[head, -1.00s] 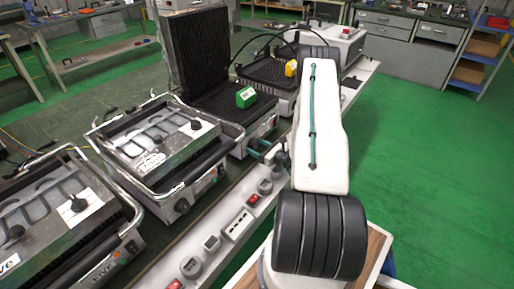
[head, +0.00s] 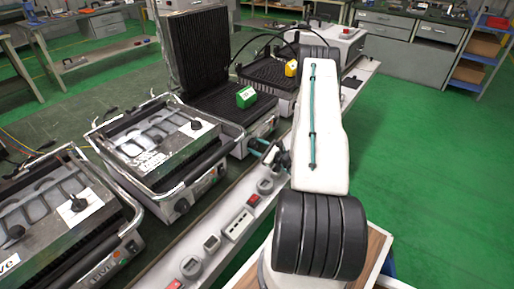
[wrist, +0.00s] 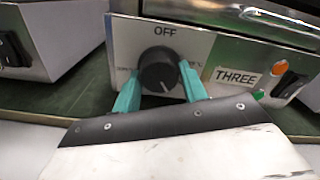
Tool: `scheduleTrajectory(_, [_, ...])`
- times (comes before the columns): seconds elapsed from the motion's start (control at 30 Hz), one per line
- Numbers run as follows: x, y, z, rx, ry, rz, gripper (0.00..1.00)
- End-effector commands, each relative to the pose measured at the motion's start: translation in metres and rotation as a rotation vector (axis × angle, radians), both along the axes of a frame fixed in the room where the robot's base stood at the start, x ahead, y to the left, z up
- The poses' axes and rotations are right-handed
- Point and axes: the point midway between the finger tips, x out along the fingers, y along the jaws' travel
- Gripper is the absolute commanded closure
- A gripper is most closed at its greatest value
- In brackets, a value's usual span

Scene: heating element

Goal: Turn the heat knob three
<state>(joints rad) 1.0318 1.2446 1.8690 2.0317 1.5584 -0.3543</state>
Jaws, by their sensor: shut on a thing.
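The round black heat knob (wrist: 159,70) sits on the silver front panel of a grill, below the word OFF and left of a label (wrist: 236,78) reading THREE. Its white pointer line faces down and slightly right. My gripper (wrist: 160,88), with two teal fingers, is shut on the knob, one finger on each side. In the head view my gripper (head: 262,148) is at the front of the open grill (head: 262,130) with a green box on it. The knob is hidden there.
An orange light (wrist: 279,68) and a black rocker switch (wrist: 290,85) are right of the label. In the head view, closed grills (head: 160,150) stand at left, and a rail with sockets and red switches (head: 238,222) runs along the bench front. Green floor is free at right.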

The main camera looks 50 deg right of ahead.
Motion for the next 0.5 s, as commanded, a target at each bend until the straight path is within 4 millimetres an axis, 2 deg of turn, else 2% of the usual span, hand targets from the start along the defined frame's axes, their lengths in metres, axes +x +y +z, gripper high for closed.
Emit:
scheduleTrajectory(0.3, [-0.0003,0.0006,-0.0001,-0.014,-0.001,0.001,0.80])
scheduleTrajectory(0.33, [-0.0003,0.0006,-0.0001,-0.014,-0.001,0.001,0.52])
scheduleTrajectory(0.4, [-0.0003,0.0006,-0.0001,-0.014,-0.001,0.001,0.36])
scheduleTrajectory(0.5, [-0.0003,0.0003,-0.0001,-0.013,-0.001,0.001,0.36])
